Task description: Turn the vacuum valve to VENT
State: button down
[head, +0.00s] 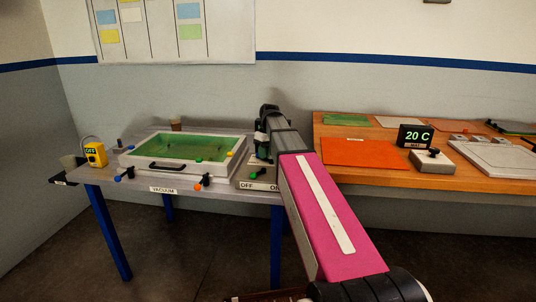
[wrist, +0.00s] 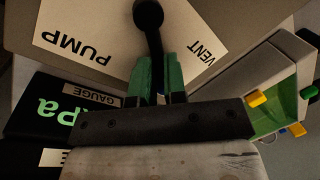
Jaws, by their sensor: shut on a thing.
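In the wrist view, the black vacuum valve handle (wrist: 154,40) has a round end at the top, and its stem runs down between my green fingers. My gripper (wrist: 161,72) is shut on this handle. The PUMP label (wrist: 75,45) lies left of the handle and the VENT label (wrist: 208,52) lies right of it. Which label the handle is set to, I cannot tell. In the head view, my gripper (head: 262,152) is at the right end of the vacuum table, and my arm hides most of the valve area.
A gauge (wrist: 45,115) with green characters is beside the valve. A white-rimmed tray (head: 185,170) with a green inside and colored clamps stands left of my gripper. A box with OFF and ON labels (head: 243,185) sits below it. A wooden table (head: 375,178) stands to the right.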

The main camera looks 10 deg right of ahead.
aim_at(258, 163)
jog(key=n, duration=0.1)
jog(key=a+n, duration=0.1)
jog(key=n, duration=0.1)
jog(key=a+n, duration=0.1)
jog(key=shift+s+h, duration=0.25)
jog(key=shift+h, duration=0.05)
jog(key=shift+s+a+n+g, duration=0.2)
jog(key=shift+s+n, duration=0.1)
jog(key=shift+n, duration=0.5)
jog(key=shift+s+a+n+g, duration=0.15)
jog(key=shift+s+n, duration=0.15)
jog(key=shift+n, duration=0.5)
jog(key=shift+s, duration=0.1)
jog(key=c, duration=1.2)
grip_release()
jog(key=shift+a, duration=0.15)
jog(key=shift+o, duration=0.2)
jog(key=shift+s+h, duration=0.1)
jog(key=shift+h, duration=0.2)
notch_tip(258, 163, up, 11)
jog(key=w, duration=0.2)
jog(key=shift+d+f, duration=0.2)
jog(key=shift+d, duration=0.2)
